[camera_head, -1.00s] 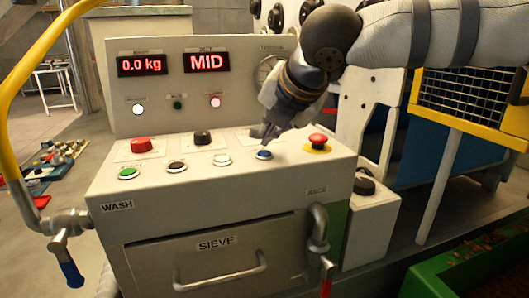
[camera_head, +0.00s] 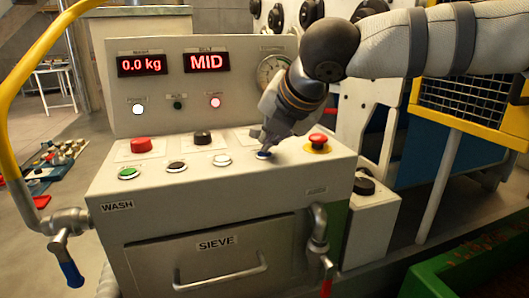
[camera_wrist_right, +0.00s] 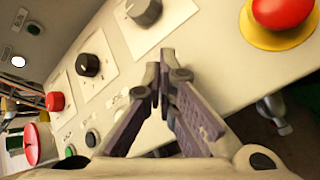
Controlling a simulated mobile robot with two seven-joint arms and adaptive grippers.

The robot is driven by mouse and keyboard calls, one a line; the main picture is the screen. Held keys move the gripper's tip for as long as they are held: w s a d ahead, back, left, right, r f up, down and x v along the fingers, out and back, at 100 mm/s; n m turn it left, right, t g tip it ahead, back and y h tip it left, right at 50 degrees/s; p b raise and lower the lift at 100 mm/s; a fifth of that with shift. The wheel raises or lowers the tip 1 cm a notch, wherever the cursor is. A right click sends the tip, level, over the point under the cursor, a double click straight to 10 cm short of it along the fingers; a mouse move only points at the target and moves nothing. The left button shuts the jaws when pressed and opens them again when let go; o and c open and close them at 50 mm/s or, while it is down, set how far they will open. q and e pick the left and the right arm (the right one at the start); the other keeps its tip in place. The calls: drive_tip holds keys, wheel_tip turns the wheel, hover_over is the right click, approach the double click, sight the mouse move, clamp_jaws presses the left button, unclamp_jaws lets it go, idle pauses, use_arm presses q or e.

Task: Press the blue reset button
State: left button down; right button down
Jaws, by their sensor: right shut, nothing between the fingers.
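The blue button (camera_head: 264,155) sits at the right end of the front row of buttons on the sloped top of the control panel. My right gripper (camera_head: 264,147) points down with its shut fingertips right over the button and seemingly touching it. The tips partly cover the button, so I cannot tell whether it is pushed in. In the right wrist view the shut fingers of the gripper (camera_wrist_right: 160,78) hide the blue button, and nothing is held between them. My left gripper is not in view.
A red emergency stop (camera_head: 318,141) on a yellow base stands just right of my gripper. The display (camera_head: 206,61) reads MID.

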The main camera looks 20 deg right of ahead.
sight(269, 152)
drive_tip(key=shift+f, duration=0.25)
idle(0.3)
drive_tip(key=shift+r, duration=0.85)
drive_tip(key=shift+r, duration=2.55)
